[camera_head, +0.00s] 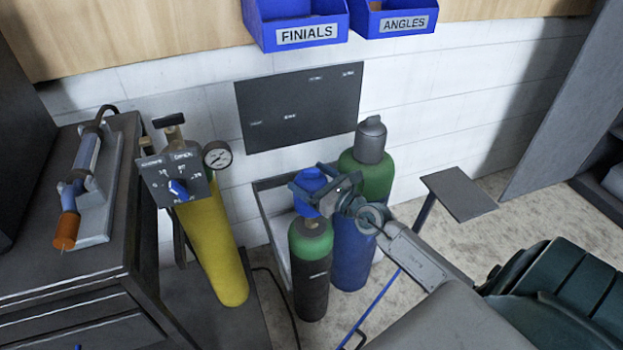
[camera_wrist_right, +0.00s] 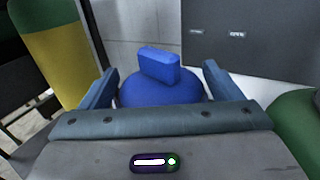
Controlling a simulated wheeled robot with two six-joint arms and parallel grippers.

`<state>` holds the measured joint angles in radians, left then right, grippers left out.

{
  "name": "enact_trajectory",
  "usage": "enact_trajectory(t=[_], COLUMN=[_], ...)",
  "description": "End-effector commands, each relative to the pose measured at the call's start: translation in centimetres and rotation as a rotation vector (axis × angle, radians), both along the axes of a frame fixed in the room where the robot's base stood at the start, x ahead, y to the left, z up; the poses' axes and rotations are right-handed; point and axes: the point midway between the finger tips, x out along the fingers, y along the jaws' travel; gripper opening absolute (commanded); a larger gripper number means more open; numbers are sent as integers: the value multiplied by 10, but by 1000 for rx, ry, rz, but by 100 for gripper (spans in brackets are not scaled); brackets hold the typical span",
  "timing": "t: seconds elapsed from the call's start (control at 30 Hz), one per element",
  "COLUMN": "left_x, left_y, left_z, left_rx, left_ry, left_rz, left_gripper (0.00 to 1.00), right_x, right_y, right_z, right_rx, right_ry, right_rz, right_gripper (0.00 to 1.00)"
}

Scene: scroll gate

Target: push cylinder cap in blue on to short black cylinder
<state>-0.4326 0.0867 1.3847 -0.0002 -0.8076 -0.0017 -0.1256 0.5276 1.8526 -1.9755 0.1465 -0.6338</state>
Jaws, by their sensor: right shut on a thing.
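The blue cylinder cap (camera_head: 312,181) sits between the fingers of my right gripper (camera_head: 316,192), directly over the top of the short black cylinder (camera_head: 311,272). The black cylinder has a green shoulder and stands upright. In the right wrist view the cap (camera_wrist_right: 160,80) shows as a blue dome with a flat tab on top, with a finger of my right gripper (camera_wrist_right: 160,85) on each side. The gripper is shut on the cap. My left gripper is not in view.
A taller blue cylinder (camera_head: 352,245) with a green shoulder and grey cap stands close behind right. A yellow cylinder (camera_head: 212,245) with a gauge (camera_head: 216,154) stands left, beside a dark cabinet (camera_head: 125,215). A small grey plate on a post (camera_head: 459,193) is at right.

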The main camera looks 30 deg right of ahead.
Motion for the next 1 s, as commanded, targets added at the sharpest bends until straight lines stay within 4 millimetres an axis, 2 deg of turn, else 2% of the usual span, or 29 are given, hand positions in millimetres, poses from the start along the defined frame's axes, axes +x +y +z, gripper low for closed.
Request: enact_trajectory(t=[0.37, 1.0], left_x=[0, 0], left_y=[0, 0], left_z=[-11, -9], left_rx=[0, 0], left_ry=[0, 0], left_rz=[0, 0], left_gripper=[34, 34], right_x=[0, 0], right_y=[0, 0], right_z=[-11, -11], right_rx=[1, 0], right_ry=[-2, -2], right_rz=[0, 0], right_gripper=[58, 58])
